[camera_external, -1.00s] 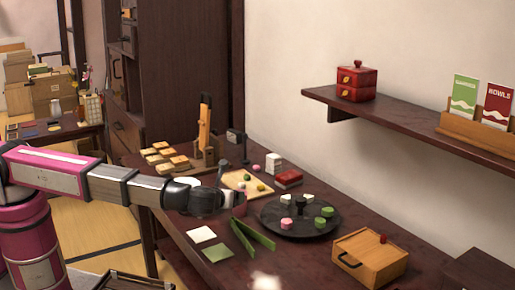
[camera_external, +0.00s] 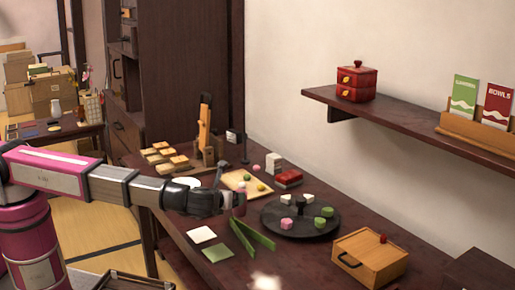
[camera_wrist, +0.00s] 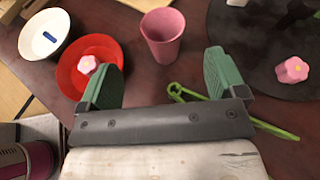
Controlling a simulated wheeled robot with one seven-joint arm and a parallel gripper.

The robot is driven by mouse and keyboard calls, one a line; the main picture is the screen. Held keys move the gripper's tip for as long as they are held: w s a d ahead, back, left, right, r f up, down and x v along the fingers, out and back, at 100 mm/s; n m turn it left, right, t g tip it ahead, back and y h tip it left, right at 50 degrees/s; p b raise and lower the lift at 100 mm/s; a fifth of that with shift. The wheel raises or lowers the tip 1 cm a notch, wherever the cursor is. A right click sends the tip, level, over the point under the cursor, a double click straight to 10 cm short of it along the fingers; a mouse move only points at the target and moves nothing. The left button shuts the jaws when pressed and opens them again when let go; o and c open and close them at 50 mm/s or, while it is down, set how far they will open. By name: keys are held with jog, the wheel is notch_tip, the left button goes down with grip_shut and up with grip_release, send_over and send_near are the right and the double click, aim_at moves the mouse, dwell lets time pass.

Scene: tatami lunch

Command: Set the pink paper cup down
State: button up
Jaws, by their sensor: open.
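The pink paper cup (camera_wrist: 161,36) stands upright on the dark table in the wrist view, just past my fingertips and roughly centred between them. In the external view the cup (camera_external: 239,211) shows small and pink, partly hidden by my gripper (camera_external: 230,192). My gripper (camera_wrist: 163,76) is open, with its two green pads wide apart. The pads do not touch the cup in the wrist view, and nothing is held between them.
A red dish (camera_wrist: 73,78) with a pink flower sweet (camera_wrist: 87,65) lies left of the cup, beside a white bowl (camera_wrist: 62,27). Green tongs (camera_wrist: 184,93) lie close to the right finger. A black round tray (camera_external: 325,229) with sweets is to the right.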

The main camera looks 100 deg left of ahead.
jog(key=x, duration=1)
jog(key=shift+w+d, duration=0.1)
jog(key=shift+w, duration=0.15)
jog(key=c, duration=1.1)
jog(key=shift+r, duration=0.2)
